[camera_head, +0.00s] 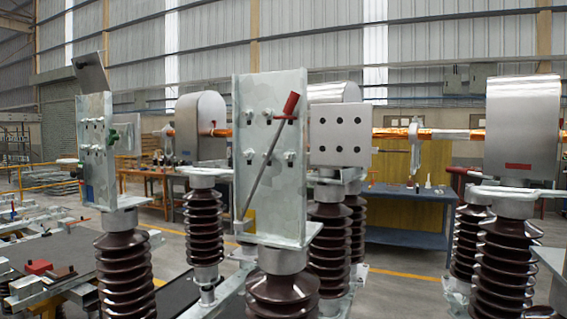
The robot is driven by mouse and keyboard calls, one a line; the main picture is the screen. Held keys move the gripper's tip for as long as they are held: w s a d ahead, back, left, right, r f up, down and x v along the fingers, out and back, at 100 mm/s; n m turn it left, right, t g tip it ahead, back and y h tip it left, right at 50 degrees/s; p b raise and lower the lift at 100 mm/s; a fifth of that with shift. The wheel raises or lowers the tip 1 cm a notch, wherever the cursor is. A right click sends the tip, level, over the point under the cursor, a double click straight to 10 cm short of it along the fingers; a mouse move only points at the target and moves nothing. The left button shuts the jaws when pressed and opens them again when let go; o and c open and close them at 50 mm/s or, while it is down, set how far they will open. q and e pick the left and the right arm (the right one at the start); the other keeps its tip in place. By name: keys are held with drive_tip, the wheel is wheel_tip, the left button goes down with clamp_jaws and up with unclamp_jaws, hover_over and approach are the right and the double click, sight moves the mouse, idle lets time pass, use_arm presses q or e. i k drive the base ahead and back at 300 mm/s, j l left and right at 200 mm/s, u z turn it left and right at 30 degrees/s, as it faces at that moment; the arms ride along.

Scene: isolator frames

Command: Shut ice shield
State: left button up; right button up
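Rounded sheet-metal hoods, which look like ice shields, sit on top of the insulator columns. The nearest hood (522,125) is at the right, with a red label (518,166) low on its face. Another hood (201,127) stands left of centre, and a third (334,92) is partly hidden behind a drilled plate. At the far left, a flat metal plate (90,73) tilts up above an upright bracket (97,150). I cannot tell whether that plate is a shield. Neither of my grippers shows in the head view.
A galvanized bracket (243,200) in the middle carries a slanted rod with a red handle (290,105). Brown ribbed insulators (124,270) stand close together below. A blue workbench (402,238) is behind. Grey floor shows between the columns.

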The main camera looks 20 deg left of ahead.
sight(91, 76)
drive_tip(key=u, duration=1.75)
